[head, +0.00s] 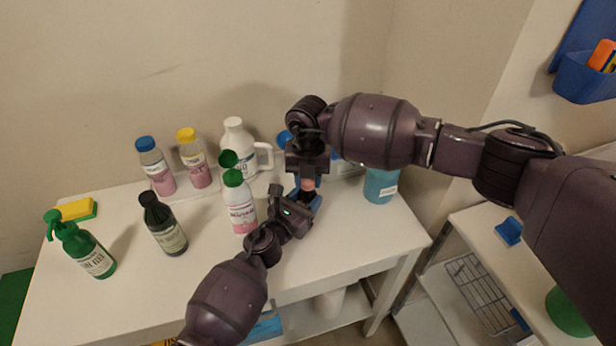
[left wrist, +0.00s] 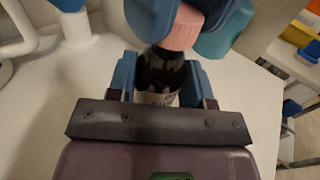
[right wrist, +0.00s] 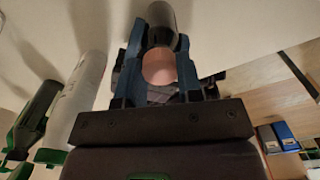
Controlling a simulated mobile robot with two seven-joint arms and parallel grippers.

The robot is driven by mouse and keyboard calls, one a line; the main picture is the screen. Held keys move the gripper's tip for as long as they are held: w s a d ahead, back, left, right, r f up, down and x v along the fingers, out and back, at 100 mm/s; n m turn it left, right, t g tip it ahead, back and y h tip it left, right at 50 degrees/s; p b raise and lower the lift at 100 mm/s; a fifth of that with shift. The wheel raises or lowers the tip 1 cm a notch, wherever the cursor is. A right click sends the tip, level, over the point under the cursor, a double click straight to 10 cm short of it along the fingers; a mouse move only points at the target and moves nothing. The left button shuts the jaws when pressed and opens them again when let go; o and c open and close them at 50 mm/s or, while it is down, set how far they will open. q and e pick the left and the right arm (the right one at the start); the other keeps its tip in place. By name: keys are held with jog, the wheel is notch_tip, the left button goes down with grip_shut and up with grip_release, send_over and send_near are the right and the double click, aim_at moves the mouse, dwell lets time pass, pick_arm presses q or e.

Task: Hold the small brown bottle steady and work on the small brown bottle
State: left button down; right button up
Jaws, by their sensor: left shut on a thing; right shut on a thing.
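The small brown bottle (left wrist: 161,72) is dark, with a pale label and a pink cap (left wrist: 183,28). My left gripper (head: 304,199) is shut on the bottle's body from the side, with a blue finger on each side in the left wrist view. The bottle looks tilted there. My right gripper (head: 307,176) comes down from above and is shut on the pink cap, which also shows between the fingers in the right wrist view (right wrist: 158,66). In the head view the grippers hide most of the bottle. The cap appears on the bottle; whether it is loose is unclear.
A white and pink bottle with a green cap (head: 239,205) stands close left of my left gripper. A dark bottle (head: 165,228) and a green spray bottle (head: 85,248) stand farther left. A white jug (head: 235,148) is behind; a blue container (head: 380,184) is at right.

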jog(key=m, duration=1.2)
jog(key=shift+m, duration=0.4)
jog(key=m, duration=0.6)
jog(key=shift+a+m, duration=0.1)
jog(key=shift+m, duration=0.6)
jog(key=shift+a+r+m, duration=0.15)
jog(key=shift+a+m, duration=0.45)
jog(key=shift+m, duration=0.4)
jog(key=shift+d+m, duration=0.2)
jog(key=shift+m, duration=0.4)
jog(key=shift+d+m, duration=0.3)
